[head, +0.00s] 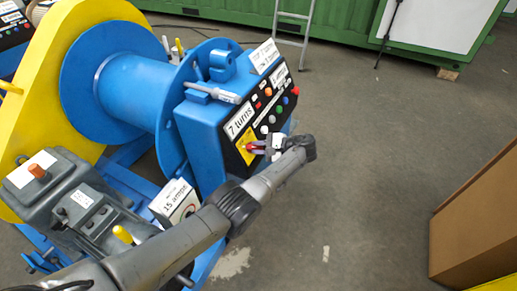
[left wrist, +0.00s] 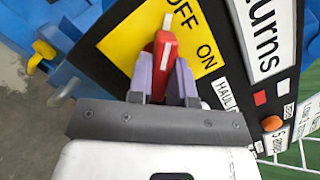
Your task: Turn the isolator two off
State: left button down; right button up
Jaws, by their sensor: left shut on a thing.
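The isolator is a red handle (left wrist: 164,52) with a white line, on a yellow plate (left wrist: 135,35) lettered OFF and ON. In the left wrist view the handle's far end lies beside the word OFF, with ON further right. My left gripper (left wrist: 163,82) has its two purple fingers closed on the handle, one on each side. In the head view the left gripper (head: 262,147) reaches the red handle low on the black panel (head: 268,104) of the blue machine. No number for the isolator is readable. My right gripper is out of view.
The panel carries a "7 turns" label (head: 239,122) and several coloured buttons close to the handle. A blue drum (head: 125,85) and yellow guard (head: 40,65) stand left. A brown box (head: 480,215) stands right, with open floor between.

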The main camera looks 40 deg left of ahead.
pick_arm(q)
jog(key=shift+r, duration=0.15)
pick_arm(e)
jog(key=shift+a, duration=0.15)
pick_arm(q)
jog(key=c, duration=1)
grip_release()
jog(key=shift+c, duration=0.2)
